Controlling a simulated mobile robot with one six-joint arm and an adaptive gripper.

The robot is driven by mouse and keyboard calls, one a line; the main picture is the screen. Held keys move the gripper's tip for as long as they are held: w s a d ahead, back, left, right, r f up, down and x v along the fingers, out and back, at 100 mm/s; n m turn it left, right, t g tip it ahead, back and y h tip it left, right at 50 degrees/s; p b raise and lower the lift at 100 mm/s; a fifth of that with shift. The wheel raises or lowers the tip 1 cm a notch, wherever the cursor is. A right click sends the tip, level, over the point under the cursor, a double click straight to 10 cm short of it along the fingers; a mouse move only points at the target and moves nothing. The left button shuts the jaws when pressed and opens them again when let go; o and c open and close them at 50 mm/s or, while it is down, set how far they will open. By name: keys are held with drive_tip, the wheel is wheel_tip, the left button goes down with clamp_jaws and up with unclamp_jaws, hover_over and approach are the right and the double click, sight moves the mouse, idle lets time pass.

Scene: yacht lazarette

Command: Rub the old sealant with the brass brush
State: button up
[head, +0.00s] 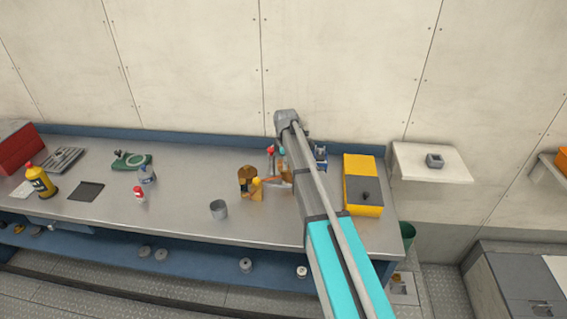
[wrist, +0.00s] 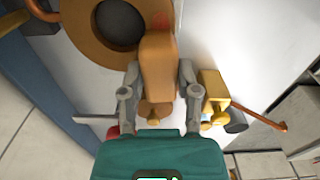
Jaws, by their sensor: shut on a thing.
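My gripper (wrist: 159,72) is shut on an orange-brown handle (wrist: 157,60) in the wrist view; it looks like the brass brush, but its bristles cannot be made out. The handle's far end overlaps the edge of a brown ring with a dark round centre (wrist: 82,42). Whether they touch is unclear. I cannot tell whether the old sealant is on this ring. In the head view, my arm covers much of the gripper area, and a brown round piece (head: 246,174) stands just left of it.
In the wrist view, a yellow block (wrist: 212,88) is close right of the gripper. In the head view, a grey cup (head: 218,209) stands at front left and a yellow-black box (head: 362,186) right of my arm.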

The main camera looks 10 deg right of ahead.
drive_tip(key=shift+s+d+f, duration=0.1)
drive_tip(key=shift+s+d, duration=0.15)
drive_tip(key=shift+d, duration=0.4)
drive_tip(key=shift+s+d, duration=0.2)
drive_tip(key=shift+d, duration=0.4)
drive_tip(key=shift+d, duration=0.15)
drive_tip(key=shift+s+d, duration=0.2)
drive_tip(key=shift+d, duration=0.55)
drive_tip(key=shift+s+d, duration=0.2)
drive_tip(key=shift+d, duration=0.5)
wheel_tip(320, 180, up, 6)
drive_tip(key=p, duration=0.6)
drive_tip(key=shift+r, duration=0.2)
wheel_tip(320, 180, up, 3)
drive_tip(key=p, duration=0.3)
drive_tip(key=shift+f, duration=0.1)
